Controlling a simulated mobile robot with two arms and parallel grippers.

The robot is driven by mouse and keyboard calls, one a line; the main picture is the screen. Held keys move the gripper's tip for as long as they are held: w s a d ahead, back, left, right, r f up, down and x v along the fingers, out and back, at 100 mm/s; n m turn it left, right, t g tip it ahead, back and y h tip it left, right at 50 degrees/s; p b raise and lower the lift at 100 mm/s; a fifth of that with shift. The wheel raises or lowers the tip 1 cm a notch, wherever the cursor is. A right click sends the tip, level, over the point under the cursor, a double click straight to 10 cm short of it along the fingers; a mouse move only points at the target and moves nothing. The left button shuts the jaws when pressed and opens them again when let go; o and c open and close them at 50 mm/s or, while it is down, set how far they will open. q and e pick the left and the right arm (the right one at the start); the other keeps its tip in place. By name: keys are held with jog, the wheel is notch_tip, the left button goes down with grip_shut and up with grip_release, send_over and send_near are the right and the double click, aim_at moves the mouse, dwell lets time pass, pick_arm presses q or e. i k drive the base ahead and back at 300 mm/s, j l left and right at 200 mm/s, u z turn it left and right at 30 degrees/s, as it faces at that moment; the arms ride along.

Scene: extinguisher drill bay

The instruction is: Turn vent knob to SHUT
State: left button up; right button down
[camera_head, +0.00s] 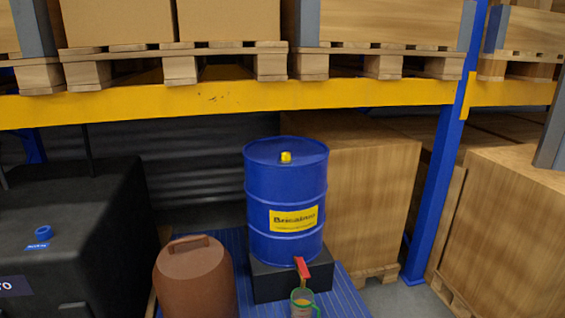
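A blue drum (262,195) stands upright on a black block (290,284). On its top is a small yellow knob (286,157), which looks like the vent knob; its SHUT mark and its setting are too small to read. A red-handled tap (302,268) sticks out at the drum's lower front. A clear cup with a green handle (302,301) is below the tap, cut by the bottom edge. Neither of my grippers is in view.
A brown lidded container (195,280) stands left of the drum on a blue ribbed surface (342,300). A yellow shelf beam (230,97) crosses above the drum. Wooden crates (370,190) stand behind and right.

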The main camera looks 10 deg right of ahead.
aim_at(285, 157)
jog(key=i+l+u, duration=0.45)
jog(key=i+l, duration=0.15)
jog(key=l, duration=0.35)
